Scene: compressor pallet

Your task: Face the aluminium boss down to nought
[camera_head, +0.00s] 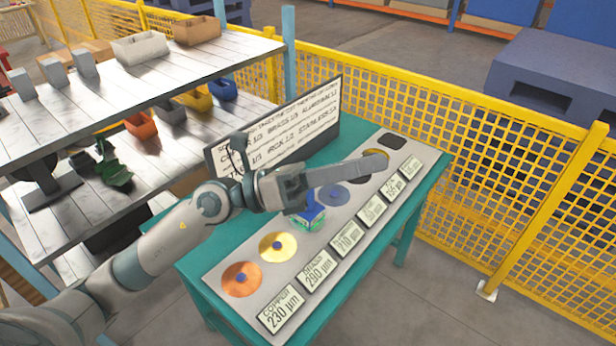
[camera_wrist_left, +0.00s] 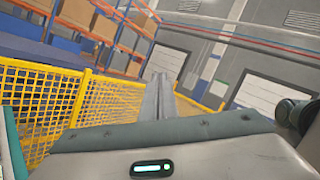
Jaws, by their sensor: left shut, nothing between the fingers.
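My left gripper (camera_head: 384,162) reaches across the panel from the left, shut and empty, its fingertips over the far part of the row of discs. In the left wrist view the closed fingers (camera_wrist_left: 160,78) point away, with nothing between them. A copper disc (camera_head: 242,279) and a yellow disc (camera_head: 278,247) lie at the near end of the panel (camera_head: 226,262). A blue-grey disc (camera_head: 334,195) follows. I cannot tell which piece is the aluminium boss. My right gripper is out of view.
A printed board (camera_head: 275,130) stands along the panel's back edge. Plates with micrometre figures, such as the copper plate (camera_head: 281,308), line its front. Shelves (camera_head: 150,75) stand left; a yellow mesh fence (camera_head: 470,140) runs behind.

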